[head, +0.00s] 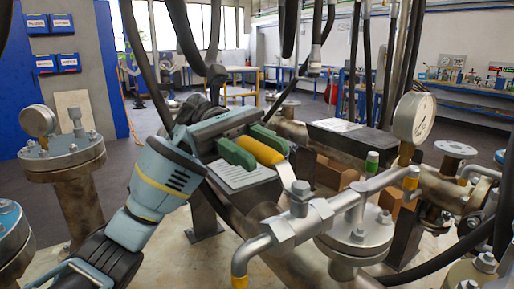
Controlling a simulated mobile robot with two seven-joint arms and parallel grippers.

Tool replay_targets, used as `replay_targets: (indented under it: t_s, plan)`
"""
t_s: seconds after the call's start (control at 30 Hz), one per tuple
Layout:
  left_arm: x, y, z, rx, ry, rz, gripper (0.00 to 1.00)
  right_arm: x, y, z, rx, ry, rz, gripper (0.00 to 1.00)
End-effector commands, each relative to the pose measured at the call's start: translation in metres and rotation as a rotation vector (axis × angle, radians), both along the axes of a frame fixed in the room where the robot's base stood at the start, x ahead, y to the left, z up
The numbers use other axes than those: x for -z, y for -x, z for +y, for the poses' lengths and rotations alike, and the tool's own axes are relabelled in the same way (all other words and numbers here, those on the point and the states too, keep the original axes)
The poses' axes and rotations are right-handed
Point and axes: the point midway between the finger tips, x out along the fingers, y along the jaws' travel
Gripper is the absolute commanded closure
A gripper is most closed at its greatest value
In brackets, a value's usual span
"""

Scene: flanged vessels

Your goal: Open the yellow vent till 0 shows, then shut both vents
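The yellow vent handle (258,150) is a lever joined to a grey metal valve body (300,218) on the flanged vessel in the middle of the head view. My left gripper (254,148) comes in from the left, its two green fingers closed on both sides of the yellow handle. A round white pressure gauge (412,117) stands at the right; its reading is too small to tell. A green-capped fitting (372,160) stands upright beside the valve piping; I cannot tell whether it is the second vent's handle. My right gripper is not in view.
A flanged vessel (62,158) with its own gauge (38,120) stands at the left. Cardboard boxes (335,175) lie behind the valve. Pipes and black hoses crowd the right side. Workbenches stand at the back, with open floor before them.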

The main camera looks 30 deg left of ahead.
Motion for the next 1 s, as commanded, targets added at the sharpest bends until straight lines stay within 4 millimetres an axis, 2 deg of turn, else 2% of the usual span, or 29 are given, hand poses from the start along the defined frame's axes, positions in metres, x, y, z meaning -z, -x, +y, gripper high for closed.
replay_targets:
  t_s: [0.07, 0.43, 0.8, 1.0]
  plan:
    - [0.0, 0.0, 0.0, 0.0, 0.0, 0.0, 0.57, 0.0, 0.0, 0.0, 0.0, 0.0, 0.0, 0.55]
    - [0.0, -0.003, 0.005, -0.002, -0.001, 0.001, 0.57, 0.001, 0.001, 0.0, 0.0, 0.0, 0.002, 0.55]
    - [0.0, -0.028, 0.051, -0.004, 0.001, 0.0, 0.57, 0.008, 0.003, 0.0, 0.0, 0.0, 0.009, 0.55]
    - [0.0, -0.036, 0.065, -0.002, -0.001, 0.0, 0.57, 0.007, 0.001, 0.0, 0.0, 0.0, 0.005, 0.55]
